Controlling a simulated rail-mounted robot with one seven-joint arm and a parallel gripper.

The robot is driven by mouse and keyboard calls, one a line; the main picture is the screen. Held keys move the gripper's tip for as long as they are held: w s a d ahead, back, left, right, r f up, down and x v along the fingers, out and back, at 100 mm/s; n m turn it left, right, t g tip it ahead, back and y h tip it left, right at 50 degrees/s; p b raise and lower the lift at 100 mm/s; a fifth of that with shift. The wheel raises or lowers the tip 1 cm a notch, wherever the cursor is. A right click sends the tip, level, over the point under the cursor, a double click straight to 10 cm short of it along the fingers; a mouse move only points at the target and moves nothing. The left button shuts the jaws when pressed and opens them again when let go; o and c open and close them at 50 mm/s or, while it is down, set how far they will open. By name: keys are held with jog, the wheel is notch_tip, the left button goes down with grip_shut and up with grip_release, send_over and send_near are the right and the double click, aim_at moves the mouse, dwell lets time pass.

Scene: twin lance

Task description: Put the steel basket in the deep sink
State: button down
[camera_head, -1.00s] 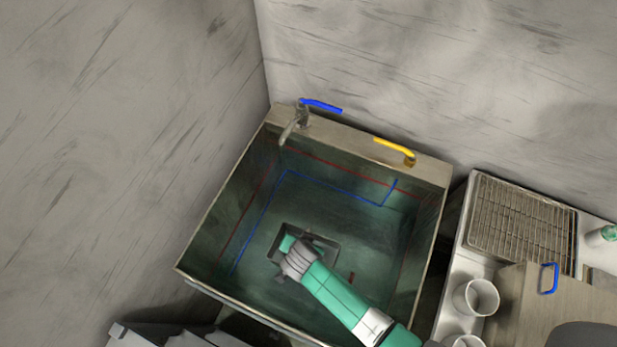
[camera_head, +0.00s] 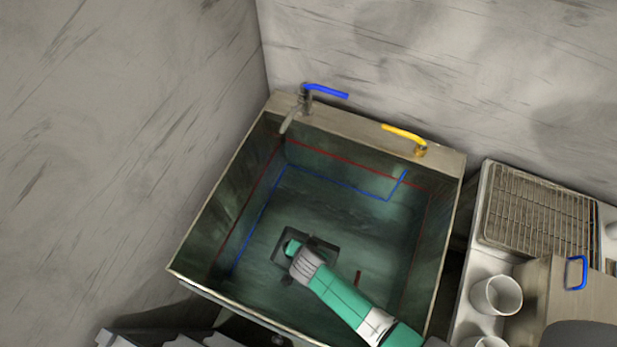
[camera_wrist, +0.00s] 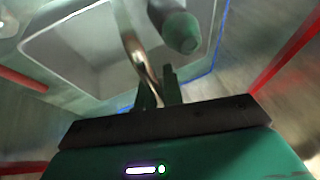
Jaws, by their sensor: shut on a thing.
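The steel basket (camera_head: 282,252) shows in the head view as a small dark square tray inside the deep sink (camera_head: 215,225), low and towards its front. I cannot tell whether it touches the sink floor. In the wrist view the basket (camera_wrist: 75,47) is pale grey with a rounded rim. A green cup-like piece (camera_wrist: 181,33) shows over or in it, and also in the head view (camera_head: 291,246). My gripper (camera_wrist: 160,92) is shut on the basket's metal handle (camera_wrist: 133,50). In the head view my gripper (camera_head: 306,250) reaches down into the sink and hides part of the basket.
A faucet (camera_head: 300,108) with a blue lever and a yellow lever (camera_head: 400,135) stand on the sink's back ledge. Red and blue lines run around the sink's inside. To the right are a wire rack (camera_head: 540,212), white cups (camera_head: 497,295) and a box with a blue handle (camera_head: 576,272).

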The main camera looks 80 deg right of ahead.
jog(key=shift+w+f+b, duration=0.1)
jog(key=shift+f+b, duration=0.75)
jog(key=shift+f, duration=1.55)
jog(key=shift+f, duration=0.25)
jog(key=c, duration=1.5)
grip_release()
jog(key=shift+r, duration=0.1)
jog(key=shift+c, duration=0.2)
jog(key=shift+r, duration=0.2)
jog(key=p+v, duration=0.4)
jog(key=v, duration=0.7)
jog(key=shift+a+r+p, duration=0.2)
jog(key=shift+r+p, duration=0.1)
jog(key=shift+r, duration=0.05)
